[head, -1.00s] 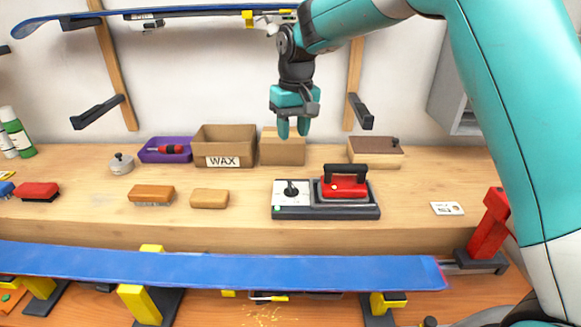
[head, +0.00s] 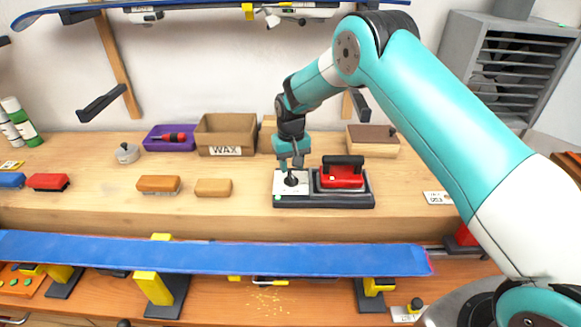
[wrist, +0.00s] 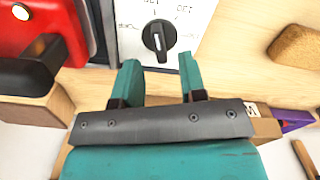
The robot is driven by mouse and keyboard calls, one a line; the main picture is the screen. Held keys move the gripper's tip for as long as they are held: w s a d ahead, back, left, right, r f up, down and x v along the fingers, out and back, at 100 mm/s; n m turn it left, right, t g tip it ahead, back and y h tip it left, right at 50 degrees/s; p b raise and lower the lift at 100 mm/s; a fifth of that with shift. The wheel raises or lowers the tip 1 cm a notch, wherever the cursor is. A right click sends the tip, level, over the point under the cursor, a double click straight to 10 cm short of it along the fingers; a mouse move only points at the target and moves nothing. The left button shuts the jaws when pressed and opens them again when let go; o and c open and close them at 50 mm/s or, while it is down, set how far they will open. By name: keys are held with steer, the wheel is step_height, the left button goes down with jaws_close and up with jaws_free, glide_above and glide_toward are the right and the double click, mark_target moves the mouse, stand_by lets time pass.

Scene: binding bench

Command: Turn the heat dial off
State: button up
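The heat dial (head: 291,180) is a black knob on the white panel at the left of a dark base, beside a red iron (head: 342,177). In the wrist view the dial (wrist: 157,38) has a pale pointer line and printed labels around it, too small to read surely. My gripper (head: 291,162) is just above the dial in the head view. In the wrist view its two teal fingers (wrist: 160,78) are apart with nothing between them. The dial lies just beyond the fingertips, roughly between them, and looks untouched.
The iron stands close beside the dial. Behind are a WAX box (head: 226,134), a purple tray (head: 170,138) and a brown-topped block (head: 373,141). Tan blocks (head: 213,187) lie to the left. A blue ski (head: 210,253) spans the front on yellow supports.

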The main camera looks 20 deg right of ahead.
mark_target(291, 174)
steer(key=shift+f+p, duration=0.35)
steer(key=shift+f, duration=1.35)
jaws_close()
steer(key=shift+f+b, duration=0.1)
steer(key=shift+b, duration=0.25)
steer(key=shift+f+n+b, duration=0.1)
steer(key=shift+n+b, duration=0.85)
steer(key=shift+n, duration=0.15)
steer(key=n+b, duration=0.2)
steer(key=n, duration=0.1)
steer(key=shift+n+b, duration=0.3)
steer(key=shift+b, duration=0.1)
steer(key=n+b, duration=0.1)
steer(key=n, duration=0.2)
steer(key=n+b, duration=0.1)
steer(key=n, duration=0.1)
steer(key=shift+r+n+b, duration=0.2)
steer(key=shift+n+b, duration=0.1)
steer(key=shift+n, duration=0.4)
